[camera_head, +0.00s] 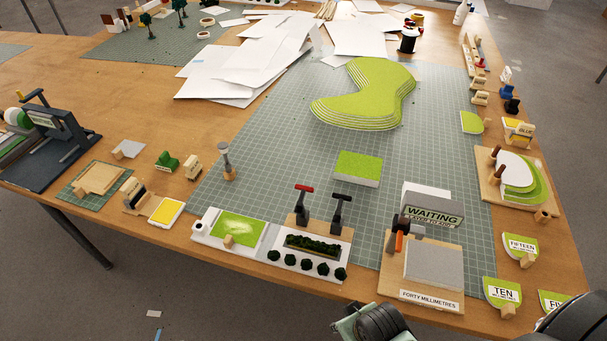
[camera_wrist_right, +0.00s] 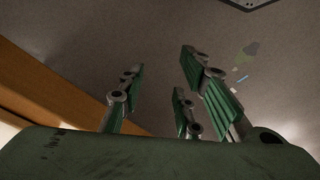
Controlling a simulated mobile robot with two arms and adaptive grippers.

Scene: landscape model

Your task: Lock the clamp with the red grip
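The clamp with the red grip (camera_head: 303,189) stands on a small wooden block behind the planted strip in the head view. Its red grip is raised at the top of a dark upright lever. A similar clamp with a black grip (camera_head: 342,198) stands just to its right, also raised. My right gripper's fingers show in the right wrist view (camera_wrist_right: 172,100), spread apart and empty, with floor beyond them. Green and black parts of my arm show at the bottom of the head view, well short of the clamps; no fingertips show there. My left gripper is not in view.
A planted strip (camera_head: 312,246) with small bushes lies in front of the clamps. A grey foam block (camera_head: 433,264) with an orange-handled clamp (camera_head: 399,241) and a "WAITING" sign (camera_head: 433,216) stand to the right. A grass-topped block (camera_head: 358,167) lies behind. The green cutting mat (camera_head: 275,135) has free room.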

